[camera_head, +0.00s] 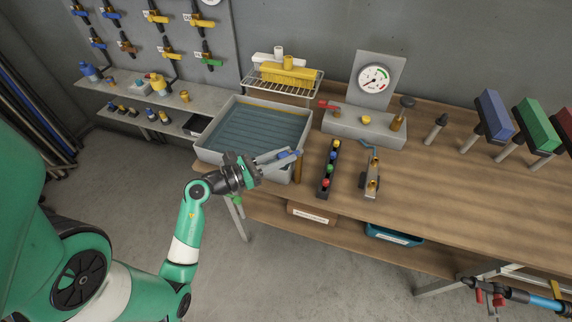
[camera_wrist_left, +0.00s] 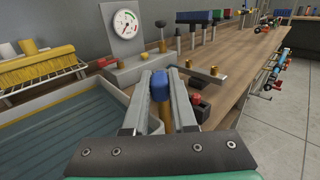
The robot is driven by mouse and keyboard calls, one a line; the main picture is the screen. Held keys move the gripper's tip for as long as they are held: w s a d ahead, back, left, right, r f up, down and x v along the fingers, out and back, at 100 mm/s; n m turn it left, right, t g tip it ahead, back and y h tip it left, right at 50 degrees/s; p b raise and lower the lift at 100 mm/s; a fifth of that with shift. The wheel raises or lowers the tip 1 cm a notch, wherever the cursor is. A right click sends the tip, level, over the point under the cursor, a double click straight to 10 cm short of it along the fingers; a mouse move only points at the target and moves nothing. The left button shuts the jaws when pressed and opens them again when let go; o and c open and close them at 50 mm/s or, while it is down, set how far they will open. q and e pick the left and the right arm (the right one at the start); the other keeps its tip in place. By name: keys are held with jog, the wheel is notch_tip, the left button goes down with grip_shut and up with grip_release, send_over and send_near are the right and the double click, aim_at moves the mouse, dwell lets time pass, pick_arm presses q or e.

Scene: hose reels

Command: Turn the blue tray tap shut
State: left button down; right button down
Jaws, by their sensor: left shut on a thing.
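The blue tap handle (camera_wrist_left: 160,86) is between the two fingers of my left gripper (camera_wrist_left: 161,82) in the left wrist view. In the head view, my left gripper (camera_head: 281,159) is shut on this handle at the front right corner of the grey tray. The fingers hide much of the tap body. A brass pipe (camera_head: 298,168) shows beside the fingertips. The tray (camera_head: 214,154) holds bluish water. The exact angle of the handle is hard to tell. My right gripper is not in view.
A valve block with a gauge (camera_head: 373,79) stands behind on the wooden bench. A strip of coloured knobs (camera_head: 328,169) and a small brass fitting (camera_head: 372,181) lie right of the tap. A wire rack with yellow brushes (camera_head: 288,74) is behind the tray.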

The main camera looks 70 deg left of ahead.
pick_arm(q)
jog(key=a+m+h, duration=0.1)
jog(key=h, duration=0.1)
jog(key=shift+s+a+f+m+h+b, duration=0.1)
jog(key=shift+m+h+b, duration=0.3)
jog(key=shift+w+a+m+g+h+b, duration=0.2)
jog(key=shift+a+m+g+h+b, duration=0.35)
jog(key=shift+m+h+b, duration=1.1)
jog(key=shift+w+a+m+g+h+b, duration=0.15)
jog(key=shift+a+m+g+h+b, duration=0.5)
jog(key=shift+h+b, duration=1.7)
jog(key=shift+w+a+m+g+h+b, duration=0.2)
jog(key=shift+m+g+h+b, duration=0.5)
jog(key=shift+m+h+b, duration=1.25)
jog(key=shift+n+y, duration=0.25)
jog(key=shift+n, duration=0.1)
jog(key=c, duration=0.7)
grip_release()
jog(key=shift+s+a+r, duration=0.1)
jog(key=shift+r, duration=0.1)
